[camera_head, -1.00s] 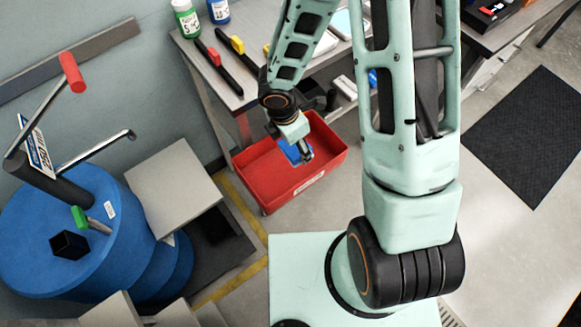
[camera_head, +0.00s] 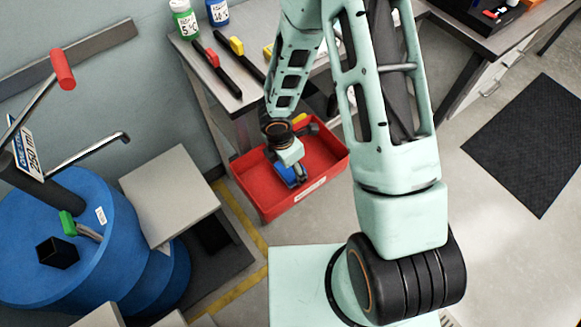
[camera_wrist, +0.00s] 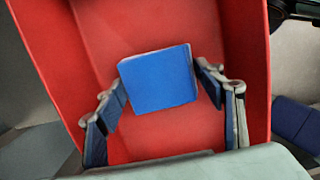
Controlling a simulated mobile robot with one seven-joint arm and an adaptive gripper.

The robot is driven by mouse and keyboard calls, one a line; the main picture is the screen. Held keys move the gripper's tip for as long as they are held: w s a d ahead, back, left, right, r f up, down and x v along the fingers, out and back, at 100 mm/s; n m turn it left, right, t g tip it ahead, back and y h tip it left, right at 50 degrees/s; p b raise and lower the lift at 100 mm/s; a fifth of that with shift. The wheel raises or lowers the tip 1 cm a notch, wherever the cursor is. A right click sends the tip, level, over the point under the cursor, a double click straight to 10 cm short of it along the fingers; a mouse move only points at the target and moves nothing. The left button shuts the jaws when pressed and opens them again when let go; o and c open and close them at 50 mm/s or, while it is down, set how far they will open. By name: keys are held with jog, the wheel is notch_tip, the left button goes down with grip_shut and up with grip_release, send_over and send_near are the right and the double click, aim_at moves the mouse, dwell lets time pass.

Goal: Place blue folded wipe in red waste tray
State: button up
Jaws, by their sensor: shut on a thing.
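The blue folded wipe (camera_wrist: 158,80) is a flat blue square held between my gripper's two fingers in the wrist view. My gripper (camera_head: 294,180) is shut on it, inside the outline of the red waste tray (camera_head: 272,208) in the head view. The wipe also shows as a small blue patch (camera_head: 284,173) beside the fingers. The tray's red floor and walls (camera_wrist: 95,35) surround the wipe in the wrist view. I cannot tell whether the wipe touches the tray floor.
A grey bench (camera_head: 198,52) with bottles and red- and yellow-marked tools stands behind the tray. A blue drum (camera_head: 75,265) with handles and a grey box (camera_head: 160,195) are at left. A dark mat (camera_head: 530,140) lies on open floor at right.

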aim_at(286, 172)
jog(key=o, duration=1)
jog(key=r+p, duration=0.1)
jog(key=r, duration=0.3)
jog(key=a+r+p, duration=0.1)
jog(key=r, duration=0.3)
jog(key=s+r+p, duration=0.1)
jog(key=r+p, duration=0.1)
jog(key=r, duration=0.2)
jog(key=shift+a, duration=0.2)
